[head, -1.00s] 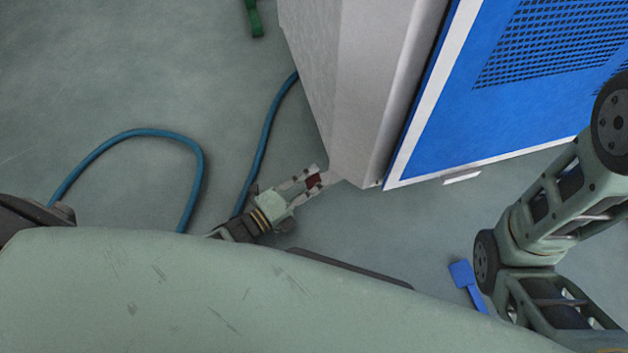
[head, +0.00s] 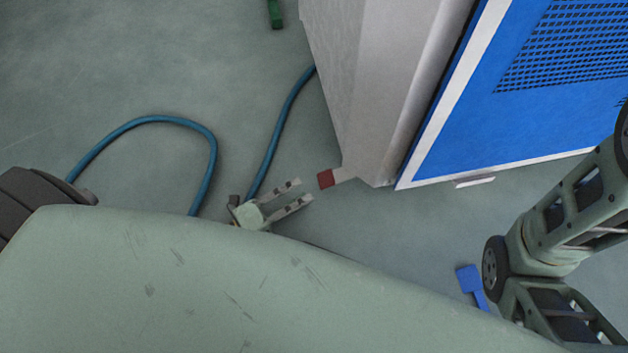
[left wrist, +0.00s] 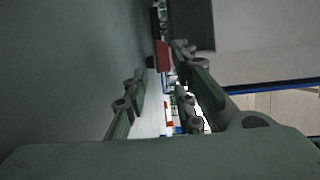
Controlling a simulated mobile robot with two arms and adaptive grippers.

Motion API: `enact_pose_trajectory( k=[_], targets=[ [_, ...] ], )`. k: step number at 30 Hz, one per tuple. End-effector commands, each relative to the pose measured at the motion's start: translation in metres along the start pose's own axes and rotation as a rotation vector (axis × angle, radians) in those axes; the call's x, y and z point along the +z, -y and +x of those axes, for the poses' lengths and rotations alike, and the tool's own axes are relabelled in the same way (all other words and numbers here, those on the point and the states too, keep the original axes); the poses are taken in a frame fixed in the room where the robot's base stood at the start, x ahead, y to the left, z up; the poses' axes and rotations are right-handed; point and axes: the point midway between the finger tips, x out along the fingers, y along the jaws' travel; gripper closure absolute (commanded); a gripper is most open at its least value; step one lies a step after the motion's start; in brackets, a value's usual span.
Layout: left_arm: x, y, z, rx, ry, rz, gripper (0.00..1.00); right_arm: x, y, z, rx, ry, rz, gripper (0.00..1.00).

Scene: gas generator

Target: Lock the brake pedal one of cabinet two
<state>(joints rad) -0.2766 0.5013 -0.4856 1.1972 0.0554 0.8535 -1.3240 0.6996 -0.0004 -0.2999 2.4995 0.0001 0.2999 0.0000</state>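The brake pedal (head: 326,179) is a small red block on a short pale arm at the foot of the grey-white cabinet (head: 378,100). In the left wrist view, the red pedal (left wrist: 162,55) shows ahead, between the finger lines. My left gripper (head: 304,191) is open and empty, with its fingertips a short gap to the left of the pedal. Its fingers (left wrist: 165,70) also stand apart in the left wrist view. Part of my right arm shows at the right edge, but its gripper is out of view. I cannot tell which cabinet number this is.
A blue panel with a grille (head: 490,110) covers the cabinet's right side. A teal hose (head: 214,160) loops on the floor at the left. A blue flat piece (head: 468,280) is low at the right. The floor between is clear.

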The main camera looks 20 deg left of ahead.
Motion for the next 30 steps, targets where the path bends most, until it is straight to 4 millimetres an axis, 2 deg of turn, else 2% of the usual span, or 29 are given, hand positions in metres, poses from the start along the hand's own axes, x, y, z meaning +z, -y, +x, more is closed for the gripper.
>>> enact_pose_trajectory(
  k=[3,8,30],
  targets=[
    [0.001,-0.001,-0.018,0.001,0.001,0.000,0.76,0.000,0.000,0.000,-0.001,-0.001,0.000,0.60],
    [0.000,0.000,-0.028,-0.001,0.000,0.000,0.76,0.000,0.000,0.000,-0.001,-0.001,0.000,0.60],
    [0.000,0.000,-0.030,-0.001,0.000,0.000,0.76,0.000,0.000,0.000,-0.001,-0.001,0.000,0.60]
  ],
)
